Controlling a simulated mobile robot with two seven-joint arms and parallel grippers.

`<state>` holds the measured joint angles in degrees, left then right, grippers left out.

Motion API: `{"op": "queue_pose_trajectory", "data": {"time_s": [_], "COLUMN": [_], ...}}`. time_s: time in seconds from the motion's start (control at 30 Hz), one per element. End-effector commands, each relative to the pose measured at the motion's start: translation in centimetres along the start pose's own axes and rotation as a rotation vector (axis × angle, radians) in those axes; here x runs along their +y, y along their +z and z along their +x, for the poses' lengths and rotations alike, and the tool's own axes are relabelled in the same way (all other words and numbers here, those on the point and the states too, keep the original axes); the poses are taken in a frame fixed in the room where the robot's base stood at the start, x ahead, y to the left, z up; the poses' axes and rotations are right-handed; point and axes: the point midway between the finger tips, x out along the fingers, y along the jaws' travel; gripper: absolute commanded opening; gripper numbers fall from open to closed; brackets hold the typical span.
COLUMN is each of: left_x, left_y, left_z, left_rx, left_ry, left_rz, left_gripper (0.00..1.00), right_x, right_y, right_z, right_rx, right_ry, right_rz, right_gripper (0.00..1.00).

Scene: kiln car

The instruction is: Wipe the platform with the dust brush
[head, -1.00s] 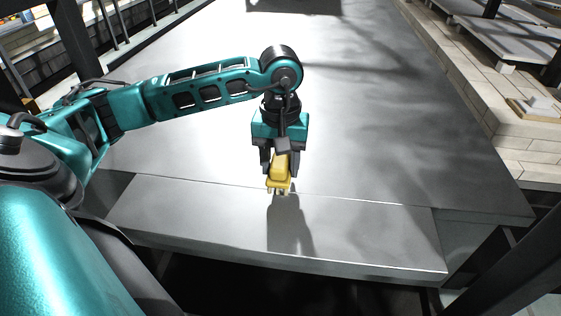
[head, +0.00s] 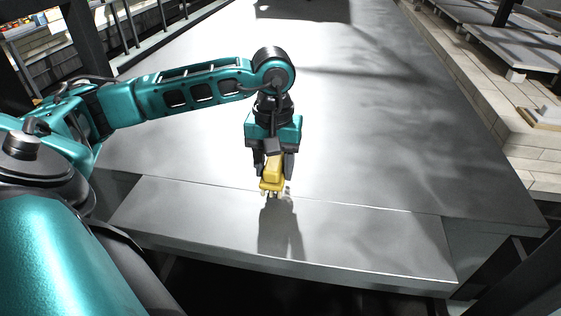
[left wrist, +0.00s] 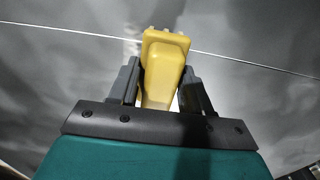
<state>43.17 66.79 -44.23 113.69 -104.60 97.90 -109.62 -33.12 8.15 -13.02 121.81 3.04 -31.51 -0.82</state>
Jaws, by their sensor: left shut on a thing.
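The dust brush (head: 272,173) is yellow and is held between the fingers of my left gripper (head: 274,165). In the left wrist view the brush (left wrist: 163,60) stands between the two grey fingers of the left gripper (left wrist: 160,85), and its far end points away from the palm. The platform (head: 350,130) is a wide grey surface with a seam across it near its front edge. The brush is over the platform close to this seam. I cannot tell whether it touches the surface. My right gripper is not in view.
A front strip (head: 350,233) of the platform ends in an edge with a dark gap below. A pale brick ledge (head: 500,90) with grey slabs runs along the right. Dark railings stand at the far left. Most of the platform is clear.

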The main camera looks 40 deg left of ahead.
Motion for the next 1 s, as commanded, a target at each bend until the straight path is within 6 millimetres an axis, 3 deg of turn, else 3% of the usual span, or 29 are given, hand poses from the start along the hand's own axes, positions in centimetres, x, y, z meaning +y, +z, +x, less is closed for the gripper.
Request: {"op": "queue_pose_trajectory", "data": {"time_s": [1.0], "left_x": [0.07], "left_y": [0.00], "left_z": [0.52], "left_rx": [0.000], "left_ry": [0.001], "left_rz": [0.000], "left_gripper": [0.15], "right_x": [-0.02], "right_y": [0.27], "right_z": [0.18], "right_rx": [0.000], "right_ry": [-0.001], "right_rz": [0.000], "right_gripper": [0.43]}}
